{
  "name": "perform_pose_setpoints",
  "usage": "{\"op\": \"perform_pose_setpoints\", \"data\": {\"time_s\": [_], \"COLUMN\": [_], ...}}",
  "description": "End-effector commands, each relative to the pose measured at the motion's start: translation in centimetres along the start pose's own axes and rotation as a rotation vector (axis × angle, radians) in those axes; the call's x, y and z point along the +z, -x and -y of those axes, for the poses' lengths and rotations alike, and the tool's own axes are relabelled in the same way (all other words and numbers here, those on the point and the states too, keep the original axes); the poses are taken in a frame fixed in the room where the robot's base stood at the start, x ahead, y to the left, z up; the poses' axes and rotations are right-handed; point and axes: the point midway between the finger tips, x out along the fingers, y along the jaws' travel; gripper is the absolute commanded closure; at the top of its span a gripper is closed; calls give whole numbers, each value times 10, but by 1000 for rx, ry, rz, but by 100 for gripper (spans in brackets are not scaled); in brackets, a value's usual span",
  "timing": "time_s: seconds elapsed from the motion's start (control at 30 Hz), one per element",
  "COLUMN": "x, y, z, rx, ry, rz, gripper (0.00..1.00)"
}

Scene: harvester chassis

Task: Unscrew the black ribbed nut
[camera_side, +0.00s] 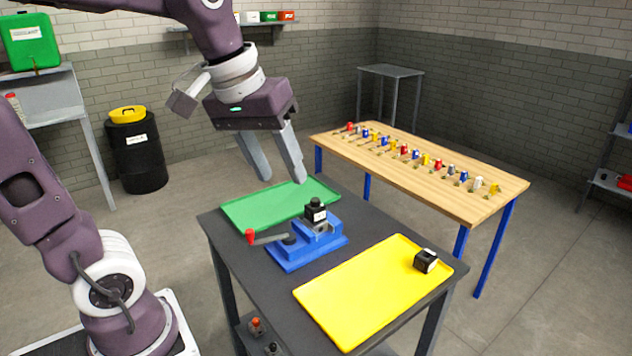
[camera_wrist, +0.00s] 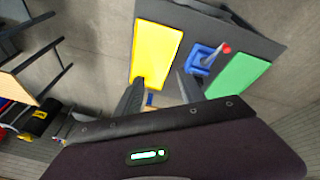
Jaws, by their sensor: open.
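A blue vise-like fixture (camera_side: 295,250) stands on the dark table and holds a black block with a smaller black top piece (camera_side: 316,205). This top piece may be the ribbed nut; its ribs are too small to make out. A second black block with a white-marked face (camera_side: 426,261) lies on the yellow tray (camera_side: 335,315). My gripper (camera_side: 280,179) is open and empty, high above the green tray (camera_side: 245,213), up and left of the fixture. In the wrist view, the blue fixture (camera_wrist: 199,60) shows beyond my fingers; the black pieces are hard to tell there.
A lever with a red knob (camera_side: 250,237) sticks out left from the fixture. A wooden table (camera_side: 480,200) with several small coloured parts stands behind. Small knobbed items (camera_side: 256,327) sit on the lower shelf. The air between my gripper and the fixture is clear.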

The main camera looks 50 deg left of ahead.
Motion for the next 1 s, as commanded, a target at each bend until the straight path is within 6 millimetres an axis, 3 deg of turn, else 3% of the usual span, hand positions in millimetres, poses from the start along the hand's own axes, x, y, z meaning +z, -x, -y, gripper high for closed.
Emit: {"op": "perform_pose_setpoints", "data": {"time_s": [0.03,0.1,0.2,0.33,0.4,0.53,1.0], "x": [-37,-88,-150,-198,-209,-217,-198], "y": [-15,-40,-91,-158,-185,-210,-275], "z": [1,8,31,68,84,98,110], "rx": [-27,-69,-146,-243,-282,-316,-319], "ry": [136,342,617,887,978,1060,1065], "rz": [42,84,133,164,172,176,177], "gripper": [53,53,53,53,53,53,53]}}
